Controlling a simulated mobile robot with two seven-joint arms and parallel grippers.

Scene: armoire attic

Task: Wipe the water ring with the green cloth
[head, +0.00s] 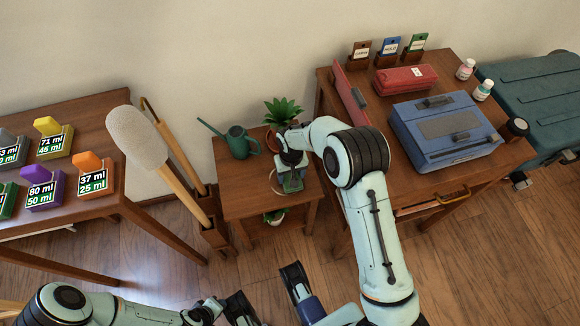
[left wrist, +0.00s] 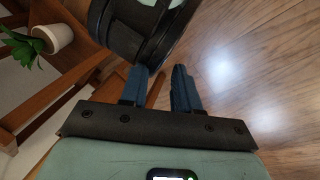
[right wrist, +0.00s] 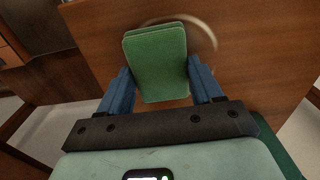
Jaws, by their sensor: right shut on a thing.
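The green cloth (right wrist: 155,62) is a folded pad. My right gripper (right wrist: 160,82) is shut on it, one finger on each side, over the small wooden table (right wrist: 255,65). The water ring (right wrist: 215,42) is a pale curved mark on the tabletop. Its arc shows above and right of the cloth, and the rest is hidden behind the cloth. I cannot tell whether the cloth touches the wood. My left gripper (left wrist: 160,76) is empty, its fingers apart, above the floor.
A green watering can (head: 238,142) and a potted plant (head: 282,112) stand at the back of the small table. A desk with a blue case (head: 445,130) is at the right. Open floor lies in front.

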